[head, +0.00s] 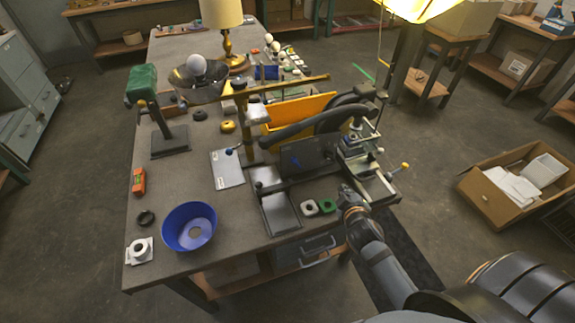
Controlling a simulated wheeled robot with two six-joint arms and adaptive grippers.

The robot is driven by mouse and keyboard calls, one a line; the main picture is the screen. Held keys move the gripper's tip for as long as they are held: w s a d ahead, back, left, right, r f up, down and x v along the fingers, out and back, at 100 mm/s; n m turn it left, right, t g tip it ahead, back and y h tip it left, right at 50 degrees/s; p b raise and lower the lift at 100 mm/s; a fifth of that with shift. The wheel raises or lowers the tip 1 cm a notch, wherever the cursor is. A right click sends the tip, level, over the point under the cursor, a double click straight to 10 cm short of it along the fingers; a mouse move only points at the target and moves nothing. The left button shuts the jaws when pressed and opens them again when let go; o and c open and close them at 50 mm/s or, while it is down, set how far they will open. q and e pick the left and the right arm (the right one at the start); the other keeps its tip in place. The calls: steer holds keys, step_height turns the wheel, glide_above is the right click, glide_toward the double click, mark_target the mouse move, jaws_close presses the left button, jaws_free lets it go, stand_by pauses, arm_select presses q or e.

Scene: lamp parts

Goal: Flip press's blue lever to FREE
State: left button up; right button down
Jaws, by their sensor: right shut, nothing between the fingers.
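A press-like machine (310,158) with a dark block, black arm and wheel stands at the right part of the workbench. A small blue knob (229,151), which looks like the lever, sits at the top of a grey labelled plate (228,170) left of the block. A small blue mark (296,160) also shows on the dark block. The lever's setting and the label's words are too small to read. My right gripper (347,194) is shut and empty at the bench's front right edge, below the machine and apart from the blue knob. My left gripper is not in view.
A blue bowl (189,227), a white square part (139,251) and a black ring (146,217) lie front left. A green-headed stand (170,139) and a brass lamp (228,35) stand behind. White and green nuts (328,206) lie close left of my right gripper.

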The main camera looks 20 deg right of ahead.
steer(key=w+a+r+n+t+y, duration=0.2)
steer(key=w+r+n+t+y, duration=0.15)
steer(key=n, duration=0.25)
steer(key=n+y, duration=0.7)
steer(key=n, duration=0.3)
glide_toward(297, 164)
step_height(297, 164, up, 2)
steer(key=a, duration=0.3)
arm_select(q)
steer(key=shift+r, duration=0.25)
arm_select(e)
steer(key=shift+s+a+f+n+g+y, duration=0.15)
steer(key=shift+s+a+f+n+y, duration=0.15)
steer(key=shift+s+n+y, duration=0.25)
steer(key=shift+s+a+f+n+g+y, duration=0.2)
steer(key=shift+s+a+n+y, duration=0.15)
steer(key=shift+n, duration=0.45)
steer(key=shift+s+a+f+n+g+y, duration=0.1)
steer(key=shift+s+a+f+n+y, duration=0.25)
steer(key=shift+n, duration=0.3)
steer(key=shift+r, duration=0.1)
